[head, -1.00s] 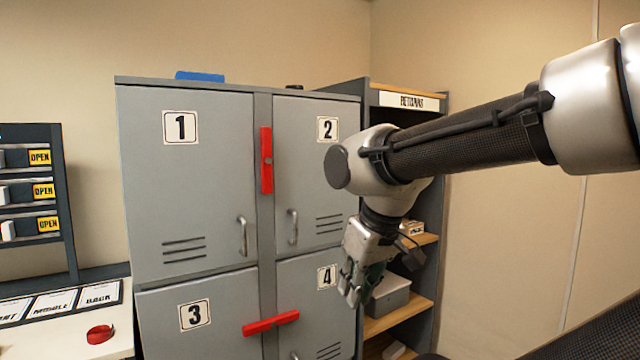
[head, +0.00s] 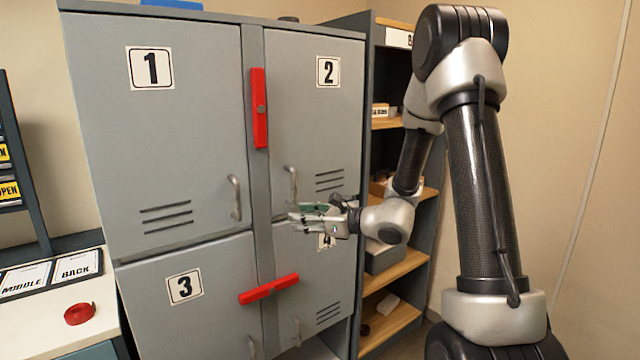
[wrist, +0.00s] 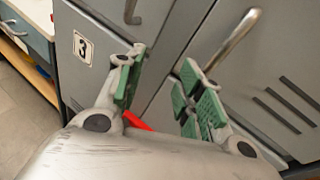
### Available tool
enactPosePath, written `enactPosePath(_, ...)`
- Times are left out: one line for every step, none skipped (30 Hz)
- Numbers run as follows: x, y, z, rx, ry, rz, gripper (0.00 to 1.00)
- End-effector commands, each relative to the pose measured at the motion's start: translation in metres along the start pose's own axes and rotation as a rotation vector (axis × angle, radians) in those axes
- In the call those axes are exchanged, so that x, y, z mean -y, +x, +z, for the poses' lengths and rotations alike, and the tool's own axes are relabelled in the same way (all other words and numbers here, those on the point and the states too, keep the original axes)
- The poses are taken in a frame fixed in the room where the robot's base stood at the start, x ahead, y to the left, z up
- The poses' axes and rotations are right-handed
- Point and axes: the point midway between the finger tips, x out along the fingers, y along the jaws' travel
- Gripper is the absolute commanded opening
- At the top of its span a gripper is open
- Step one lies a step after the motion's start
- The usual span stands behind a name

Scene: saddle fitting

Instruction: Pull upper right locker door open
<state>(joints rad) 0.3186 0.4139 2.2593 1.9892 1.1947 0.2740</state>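The upper right locker door (head: 313,110), marked 2, is closed and flush with the cabinet front. Its metal bar handle (head: 291,184) is upright near the door's lower left; in the wrist view the handle (wrist: 232,38) lies beyond the right finger. A red latch bar (head: 260,108) stands vertical on the post between doors 1 and 2. My gripper (head: 300,217) points left, just below the handle and in front of the seam between doors 2 and 4. In the wrist view my gripper (wrist: 160,68) has its green-padded fingers apart with nothing between them.
A second red bar (head: 269,289) lies across the post between doors 3 and 4; it also shows in the wrist view (wrist: 137,121). Wooden shelves (head: 398,268) stand right of the lockers. A white counter (head: 75,325) with a red ring (head: 79,313) is at left.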

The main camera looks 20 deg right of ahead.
Motion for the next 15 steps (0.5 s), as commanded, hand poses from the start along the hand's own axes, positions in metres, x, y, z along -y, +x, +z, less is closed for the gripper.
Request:
enactPosePath(0.019, 0.006, 0.013, 0.04, 0.039, -0.07, 0.37)
enactPosePath(0.03, 0.008, 0.02, 0.062, 0.063, -0.111, 0.37)
enactPosePath(0.042, 0.01, 0.027, 0.087, 0.092, -0.154, 0.37)
enactPosePath(0.049, 0.011, 0.031, 0.103, 0.111, -0.18, 0.37)
enactPosePath(0.054, 0.011, 0.034, 0.116, 0.127, -0.2, 0.37)
enactPosePath(0.059, 0.012, 0.037, 0.13, 0.147, -0.218, 0.37)
enactPosePath(0.061, 0.013, 0.04, 0.139, 0.161, -0.227, 0.37)
enactPosePath(0.061, 0.015, 0.04, 0.143, 0.17, -0.223, 0.37)
enactPosePath(0.061, 0.018, 0.041, 0.144, 0.176, -0.22, 0.37)
enactPosePath(0.062, 0.021, 0.041, 0.144, 0.178, -0.219, 0.37)
enactPosePath(0.062, 0.025, 0.042, 0.144, 0.178, -0.219, 0.37)
enactPosePath(0.064, 0.031, 0.043, 0.143, 0.177, -0.219, 0.37)
enactPosePath(0.065, 0.036, 0.043, 0.143, 0.177, -0.218, 0.37)
enactPosePath(0.065, 0.042, 0.043, 0.143, 0.177, -0.217, 0.37)
enactPosePath(0.068, 0.049, 0.044, 0.143, 0.176, -0.217, 0.37)
